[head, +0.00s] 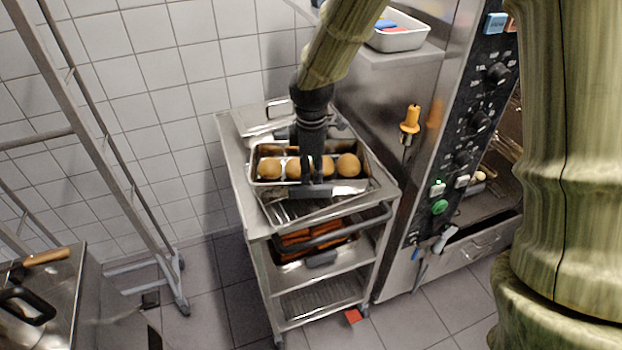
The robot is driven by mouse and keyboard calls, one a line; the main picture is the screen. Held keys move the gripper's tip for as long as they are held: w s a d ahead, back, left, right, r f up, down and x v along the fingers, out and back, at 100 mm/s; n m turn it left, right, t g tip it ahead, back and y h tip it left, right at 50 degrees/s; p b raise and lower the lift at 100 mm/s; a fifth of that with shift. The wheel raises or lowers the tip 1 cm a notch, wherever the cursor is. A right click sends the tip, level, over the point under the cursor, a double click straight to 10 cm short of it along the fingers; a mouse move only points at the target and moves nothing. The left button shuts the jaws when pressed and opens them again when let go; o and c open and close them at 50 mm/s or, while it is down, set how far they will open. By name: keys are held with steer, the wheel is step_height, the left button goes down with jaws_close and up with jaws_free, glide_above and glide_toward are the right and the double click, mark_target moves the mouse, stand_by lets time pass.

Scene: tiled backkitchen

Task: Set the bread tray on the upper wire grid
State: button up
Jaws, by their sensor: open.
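The bread tray (255,160) is a shallow metal pan holding a row of several round brown buns (270,168). It sits on top of the steel cart in the middle of the head view. My gripper (313,184) is open and reaches down over the tray's middle, hiding part of the buns and near rim. I cannot tell whether it touches the tray. Wire rods show inside the oven chamber (503,148) at the right, partly hidden by my arm; I cannot tell its grid levels apart. Another wire grid (285,210) shows on the cart, just in front of the tray.
The cart (257,226) also carries a lidded metal pan (262,116) behind the tray and a pan of orange-brown food (296,240) below. The oven's control panel (470,130) stands close on the right. A rack frame (95,130) stands left.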

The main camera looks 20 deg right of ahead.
steer(key=shift+s+r+b, duration=0.15)
steer(key=shift+r+b, duration=0.05)
steer(key=shift+r, duration=1.1)
steer(key=shift+s+r+b, duration=0.1)
steer(key=shift+r+b, duration=0.05)
steer(key=shift+r, duration=1.15)
